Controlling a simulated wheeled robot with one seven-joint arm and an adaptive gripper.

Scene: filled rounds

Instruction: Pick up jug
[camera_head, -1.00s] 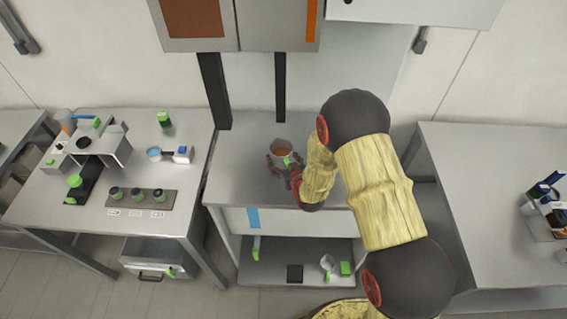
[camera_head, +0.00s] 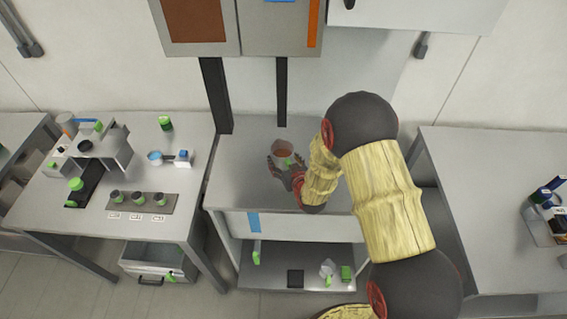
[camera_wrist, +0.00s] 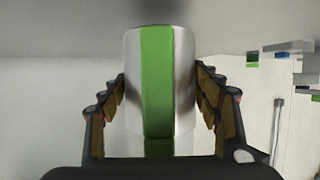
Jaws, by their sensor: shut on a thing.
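The jug (camera_head: 283,147) is a small metallic cup-like vessel with a brownish inside, at the middle table in the head view. In the wrist view the jug (camera_wrist: 182,80) is a shiny silver body with a broad green strip down its front. My gripper (camera_head: 285,166) reaches it from the front right, with a finger on each side. In the wrist view my gripper (camera_wrist: 160,108) has its dark, brown-padded fingers closed against both sides of the jug. I cannot tell whether the jug's base touches the tabletop.
The middle table (camera_head: 235,185) is otherwise bare on top, with two dark posts (camera_head: 281,90) and a cabinet (camera_head: 195,25) behind. A left table (camera_head: 80,215) holds a machine, cups and a small pan. A right table (camera_head: 480,220) holds a bin of bottles.

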